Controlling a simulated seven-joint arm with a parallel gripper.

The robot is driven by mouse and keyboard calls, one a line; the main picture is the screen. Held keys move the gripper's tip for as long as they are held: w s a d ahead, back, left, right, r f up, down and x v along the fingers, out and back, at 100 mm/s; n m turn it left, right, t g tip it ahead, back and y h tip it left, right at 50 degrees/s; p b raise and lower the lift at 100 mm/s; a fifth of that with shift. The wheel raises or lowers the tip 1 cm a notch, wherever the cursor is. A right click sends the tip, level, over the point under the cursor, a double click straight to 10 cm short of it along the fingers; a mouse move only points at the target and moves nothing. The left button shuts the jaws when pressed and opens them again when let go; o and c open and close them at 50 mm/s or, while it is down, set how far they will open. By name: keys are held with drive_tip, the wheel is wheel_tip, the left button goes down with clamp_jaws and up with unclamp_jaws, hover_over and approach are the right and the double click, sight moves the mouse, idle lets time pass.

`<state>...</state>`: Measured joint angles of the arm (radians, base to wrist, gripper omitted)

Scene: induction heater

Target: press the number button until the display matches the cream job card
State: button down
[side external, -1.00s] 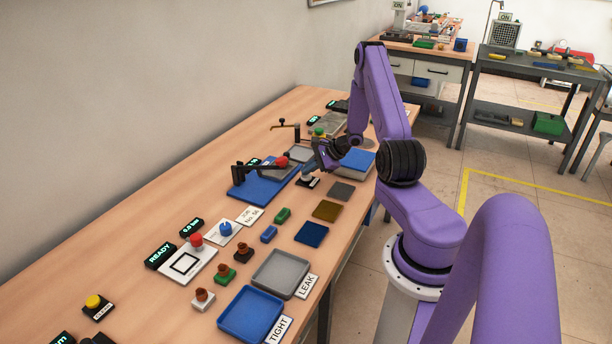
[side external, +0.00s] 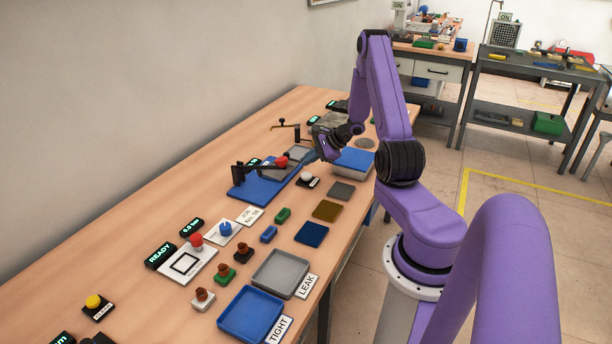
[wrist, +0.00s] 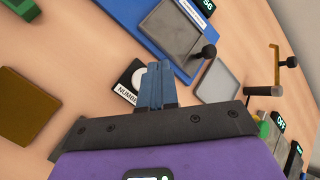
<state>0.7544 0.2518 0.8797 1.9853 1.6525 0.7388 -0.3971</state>
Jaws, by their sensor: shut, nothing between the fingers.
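The number button (side external: 306,177) is a white round cap on a black base with a label. In the wrist view the number button (wrist: 136,74) lies just left of my fingertips, partly covered by them. My gripper (side external: 307,160) is shut and empty, raised above and behind the button, apart from it in the side view. Its blue fingers also show in the wrist view (wrist: 160,68). A dark display (wrist: 264,4) with pale digits is cut off at the wrist view's top.
A blue plate (side external: 250,191) with a black arm and red knob stands beside the button. A blue-topped box (side external: 354,163) stands right of the gripper. Coloured pads, including an olive one (side external: 326,210), lie along the near edge.

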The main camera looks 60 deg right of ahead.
sight(309, 175)
drive_tip(key=shift+r, duration=1.5)
